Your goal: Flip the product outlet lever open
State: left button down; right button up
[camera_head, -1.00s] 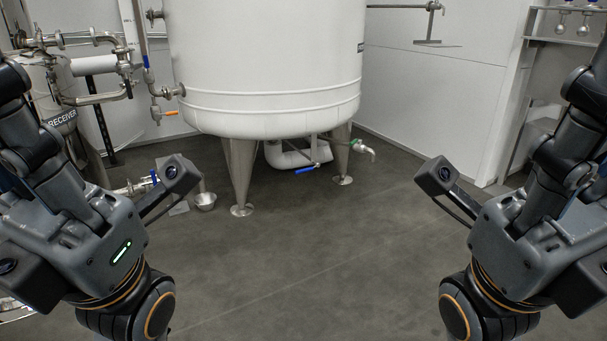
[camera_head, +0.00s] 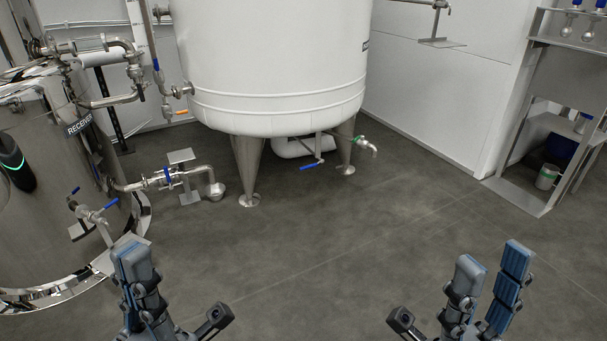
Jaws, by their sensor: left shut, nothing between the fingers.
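A large white tank (camera_head: 270,60) stands on metal legs. Under it a pipe carries a blue lever (camera_head: 309,166), and a short spout (camera_head: 366,148) with a green part sits to its right. The steel receiver (camera_head: 70,170) at left has an outlet pipe with a blue valve handle (camera_head: 167,177) and a small tap with a blue lever (camera_head: 110,203). No readable label tells which is the product outlet lever. My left gripper (camera_head: 132,252) is shut and empty, low in front of the receiver. My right gripper (camera_head: 490,262) has its fingers apart, empty, over open floor.
An orange handle (camera_head: 182,111) is on a pipe left of the white tank. A metal shelf (camera_head: 560,110) with flasks and containers stands at right. The floor (camera_head: 330,240) in the middle is clear.

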aim_at(321, 161)
jog(key=i+j, duration=0.1)
jog(key=i, duration=0.5)
jog(key=i+j+z, duration=0.1)
jog(key=i, duration=0.55)
jog(key=i+j, duration=0.15)
jog(key=i, duration=0.45)
jog(key=i+j+z, duration=0.1)
jog(key=i, duration=0.55)
